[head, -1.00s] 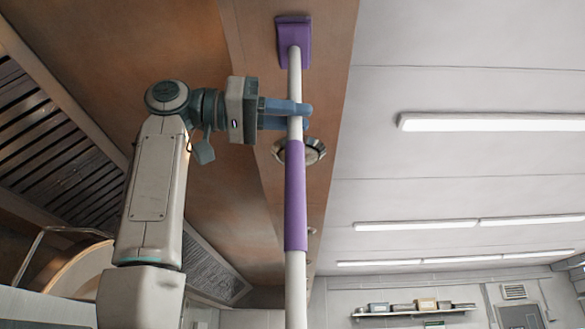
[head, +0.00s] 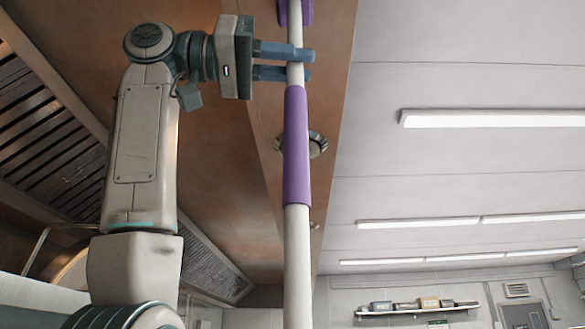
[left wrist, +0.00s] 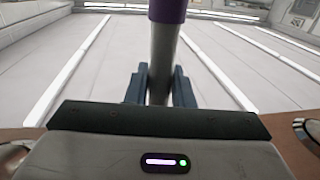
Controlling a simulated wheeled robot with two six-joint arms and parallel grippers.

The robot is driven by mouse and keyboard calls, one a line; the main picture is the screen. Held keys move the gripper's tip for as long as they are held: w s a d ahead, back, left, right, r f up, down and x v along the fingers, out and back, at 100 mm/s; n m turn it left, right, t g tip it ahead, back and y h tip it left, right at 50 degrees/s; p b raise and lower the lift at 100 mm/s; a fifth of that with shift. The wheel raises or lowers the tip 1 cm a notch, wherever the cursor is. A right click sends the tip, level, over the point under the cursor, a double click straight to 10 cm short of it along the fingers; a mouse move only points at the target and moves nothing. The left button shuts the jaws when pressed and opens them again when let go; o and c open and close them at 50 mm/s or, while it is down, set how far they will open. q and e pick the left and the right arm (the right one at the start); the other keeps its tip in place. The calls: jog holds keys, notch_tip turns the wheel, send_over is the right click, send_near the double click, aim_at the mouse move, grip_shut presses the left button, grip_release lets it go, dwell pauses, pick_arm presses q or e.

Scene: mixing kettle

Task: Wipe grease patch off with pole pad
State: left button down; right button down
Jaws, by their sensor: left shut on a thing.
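The pole (head: 297,260) is white with a purple sleeve (head: 297,145) and stands nearly upright in the head view. Its purple pad (head: 307,12) is at the top edge, partly cut off, in front of the copper-brown hood panel (head: 332,60). Whether the pad touches the panel is unclear. My left gripper (head: 299,64) is shut on the white part of the pole, between pad and sleeve. In the left wrist view, the pole (left wrist: 162,60) passes between the fingers (left wrist: 160,88). I cannot make out a grease patch. My right gripper is not in view.
A round metal fitting (head: 318,144) sits on the panel behind the sleeve. Slatted vents (head: 40,125) are at the left. Ceiling lamps (head: 490,118) and a wall shelf (head: 420,311) are at the right. The space right of the pole looks clear.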

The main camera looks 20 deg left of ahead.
pick_arm(q)
jog(key=shift+w+f+b, duration=0.1)
jog(key=shift+f+b, duration=0.3)
jog(key=shift+f, duration=0.05)
notch_tip(320, 180, down, 8)
jog(key=b, duration=0.7)
